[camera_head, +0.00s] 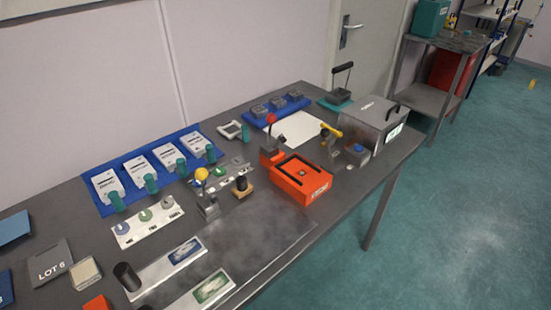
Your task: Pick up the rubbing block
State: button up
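No label marks the rubbing block, and I cannot tell for sure which object it is. A small tan block with a black knob on top (242,186) stands upright near the middle of the table (340,205), left of an orange device. A flat beige block with a darker edge (86,272) lies at the lower left, beside a grey plate marked LOT 6 (50,262). Both stand free, with nothing holding them. My gripper is not in view.
The orange device (300,181) with a red-knobbed lever (271,118) and a yellow-knobbed lever (202,174) rise near the middle. A grey box (373,117) stands at the right. White packs and green cylinders line a blue mat (88,184).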

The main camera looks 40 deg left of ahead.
aim_at(243, 188)
jog(key=i, duration=1.95)
jog(key=u, duration=4.4)
jog(key=i, duration=0.5)
jog(key=u, duration=0.05)
